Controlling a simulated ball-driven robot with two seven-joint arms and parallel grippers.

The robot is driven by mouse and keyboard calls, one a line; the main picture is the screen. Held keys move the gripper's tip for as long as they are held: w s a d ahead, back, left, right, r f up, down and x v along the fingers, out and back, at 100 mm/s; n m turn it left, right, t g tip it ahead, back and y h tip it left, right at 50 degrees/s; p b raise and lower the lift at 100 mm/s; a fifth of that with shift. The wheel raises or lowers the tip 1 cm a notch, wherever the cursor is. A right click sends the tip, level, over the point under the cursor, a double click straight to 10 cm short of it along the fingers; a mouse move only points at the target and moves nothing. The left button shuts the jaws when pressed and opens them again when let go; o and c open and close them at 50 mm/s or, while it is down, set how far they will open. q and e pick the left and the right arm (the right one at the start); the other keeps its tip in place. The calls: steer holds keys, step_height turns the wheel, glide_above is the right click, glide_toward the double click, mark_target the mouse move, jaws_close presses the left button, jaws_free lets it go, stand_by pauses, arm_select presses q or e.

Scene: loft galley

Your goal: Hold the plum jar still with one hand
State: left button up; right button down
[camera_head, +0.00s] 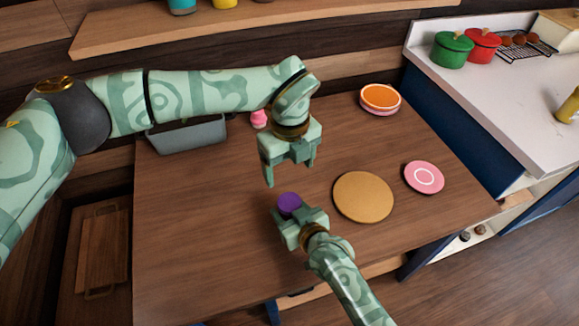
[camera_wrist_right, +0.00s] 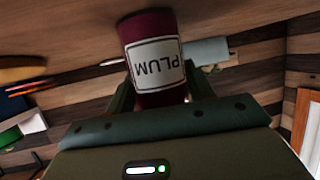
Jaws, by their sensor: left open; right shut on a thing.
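The plum jar has a purple lid (camera_head: 289,202) in the head view. In the right wrist view its dark red body with a white PLUM label (camera_wrist_right: 154,64) fills the space between the fingers. My right gripper (camera_head: 287,218) is shut on the jar, which is over the wooden table; in the head view the gripper hides most of its body. I cannot tell whether the jar's base touches the table. My left gripper (camera_head: 289,172) is open and empty, just above and behind the purple lid, apart from it.
A round tan board (camera_head: 363,197) and a pink plate (camera_head: 424,177) lie to the right. Orange-topped stacked plates (camera_head: 380,97) stand at the back. A grey bin (camera_head: 187,135) and a small pink item (camera_head: 259,119) are behind my left arm. The table's left front is clear.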

steer(key=shift+c, duration=2.3)
jaws_free()
steer(key=shift+s+d+r, duration=0.15)
steer(key=shift+s, duration=0.1)
steer(key=p+v, duration=0.5)
steer(key=v, duration=1)
steer(key=shift+s+d, duration=0.25)
